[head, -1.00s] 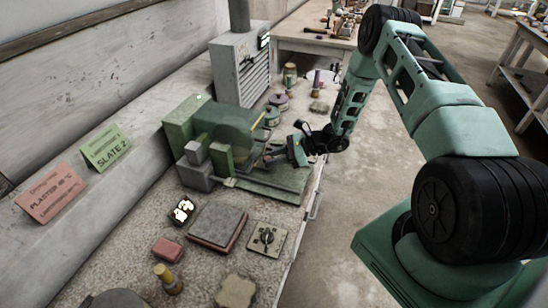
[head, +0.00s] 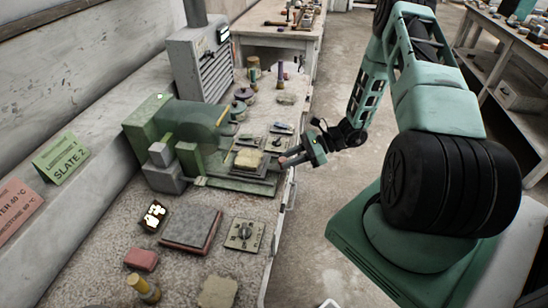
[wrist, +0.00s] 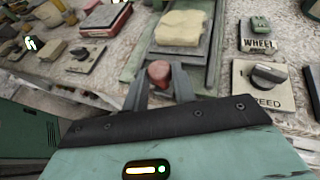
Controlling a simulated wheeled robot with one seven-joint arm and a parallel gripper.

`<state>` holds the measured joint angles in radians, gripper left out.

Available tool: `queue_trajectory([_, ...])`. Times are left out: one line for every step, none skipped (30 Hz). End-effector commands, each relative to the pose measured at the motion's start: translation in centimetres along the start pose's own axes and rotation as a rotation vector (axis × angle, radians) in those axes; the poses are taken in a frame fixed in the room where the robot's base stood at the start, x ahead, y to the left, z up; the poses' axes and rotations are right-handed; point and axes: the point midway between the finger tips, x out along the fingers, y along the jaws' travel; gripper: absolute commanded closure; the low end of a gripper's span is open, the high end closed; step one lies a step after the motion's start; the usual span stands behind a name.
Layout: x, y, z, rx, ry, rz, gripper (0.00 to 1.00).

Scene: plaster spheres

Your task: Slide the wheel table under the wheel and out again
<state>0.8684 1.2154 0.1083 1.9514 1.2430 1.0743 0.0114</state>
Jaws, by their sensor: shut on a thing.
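The wheel machine is a green body (head: 160,130) on the bench in the head view, with a translucent guard (head: 205,122) over its wheel. The wheel table (head: 234,172) extends in front of the guard toward the bench's front edge. A pale yellowish block (head: 248,158) lies on it; this block (wrist: 180,28) also shows in the wrist view. My gripper (head: 290,160) is at the table's front end. In the wrist view, my gripper (wrist: 161,80) is shut on the table's dull red handle (wrist: 159,73), one grey finger on each side. The wheel itself is hard to make out.
A WHEEL switch (wrist: 259,36) and a SPEED dial (wrist: 268,78) sit right of the table in the wrist view. A grey slab on a red base (head: 192,228) and a dial plate (head: 243,235) lie nearer in the head view. The floor (head: 330,190) beside the bench is open.

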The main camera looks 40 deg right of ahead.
Motion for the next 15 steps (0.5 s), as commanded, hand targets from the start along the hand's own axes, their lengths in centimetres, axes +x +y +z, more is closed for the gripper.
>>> queue_trajectory([-0.5, 0.1, -0.2, 0.001, -0.001, -0.003, 1.00])
queue_trajectory([-0.7, 0.2, -0.3, 0.000, -0.001, -0.002, 1.00])
queue_trajectory([-1.0, 0.4, -0.4, 0.000, -0.001, -0.002, 1.00])
queue_trajectory([-1.1, 0.4, -0.4, 0.000, -0.001, -0.002, 1.00])
queue_trajectory([-1.2, 0.5, -0.5, 0.000, -0.001, -0.001, 1.00])
queue_trajectory([-1.3, 0.5, -0.5, 0.000, -0.001, -0.001, 1.00])
queue_trajectory([-1.4, 0.6, -0.5, 0.000, -0.001, -0.001, 1.00])
queue_trajectory([-1.5, 0.6, -0.5, 0.000, 0.000, -0.001, 1.00])
queue_trajectory([-1.5, 0.6, -0.6, 0.000, 0.000, -0.001, 1.00])
queue_trajectory([-1.6, 0.7, -0.6, 0.000, 0.000, -0.001, 1.00])
queue_trajectory([-1.6, 0.7, -0.6, 0.000, 0.000, -0.001, 1.00])
queue_trajectory([-1.6, 0.7, -0.6, 0.000, 0.001, -0.001, 1.00])
queue_trajectory([-1.6, 0.7, -0.6, 0.000, 0.001, -0.001, 1.00])
queue_trajectory([-1.6, 0.7, -0.6, 0.001, 0.001, -0.001, 1.00])
queue_trajectory([-1.6, 0.7, -0.6, 0.001, 0.002, -0.001, 1.00])
